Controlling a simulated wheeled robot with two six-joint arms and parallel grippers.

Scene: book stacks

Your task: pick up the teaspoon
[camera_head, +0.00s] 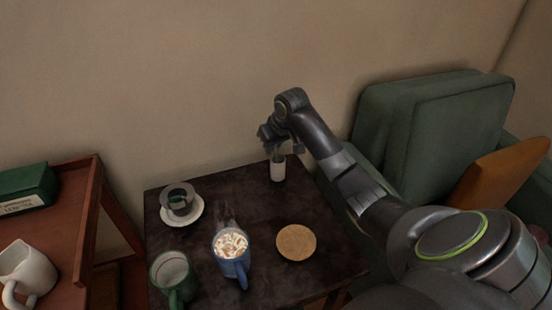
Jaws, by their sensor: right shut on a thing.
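I cannot tell whether the spoon's lower end is still inside the holder. My left gripper is not in view.
The dark table (258,212) also bears a cup on a saucer (195,216), a green mug (174,279), a steaming blue mug (236,268) and a round coaster (296,242). A wooden cart (70,220) stands left, a green armchair (430,125) right.

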